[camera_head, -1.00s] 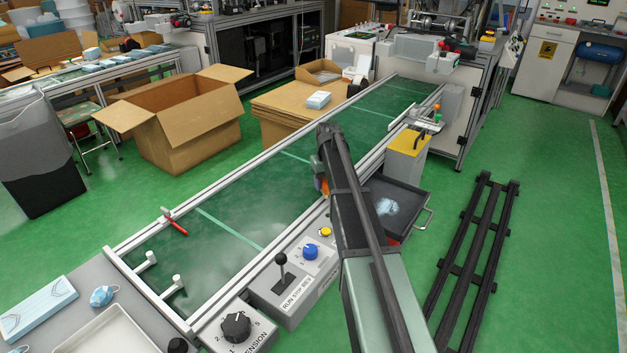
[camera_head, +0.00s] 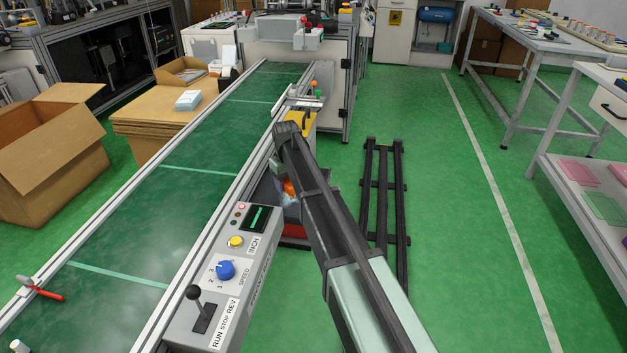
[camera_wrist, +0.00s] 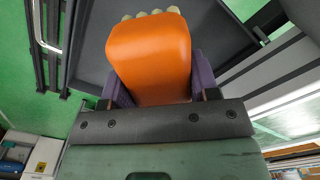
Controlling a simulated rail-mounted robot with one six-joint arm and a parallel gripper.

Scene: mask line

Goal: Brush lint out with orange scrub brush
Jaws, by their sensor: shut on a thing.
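My gripper (camera_wrist: 155,88) has purple fingers and is shut on the orange scrub brush (camera_wrist: 150,50). The pale bristle tips (camera_wrist: 150,13) show past the brush's far end in the wrist view. The brush also shows as a small orange patch (camera_head: 289,186) in the head view, beside my arm. It is over or in the dark open drawer (camera_head: 262,192) at the side of the conveyor. A whitish patch of lint (camera_head: 288,200) shows just below the brush. My arm hides much of the drawer. In the wrist view, the dark drawer (camera_wrist: 88,45) lies behind the brush; contact cannot be told.
The control box (camera_head: 215,290) with its lever and knobs stands left of my arm, along the green conveyor belt (camera_head: 190,150). A yellow-topped box (camera_head: 301,122) stands beyond the drawer. Black rails (camera_head: 385,200) lie on the floor at right, with free green floor beyond.

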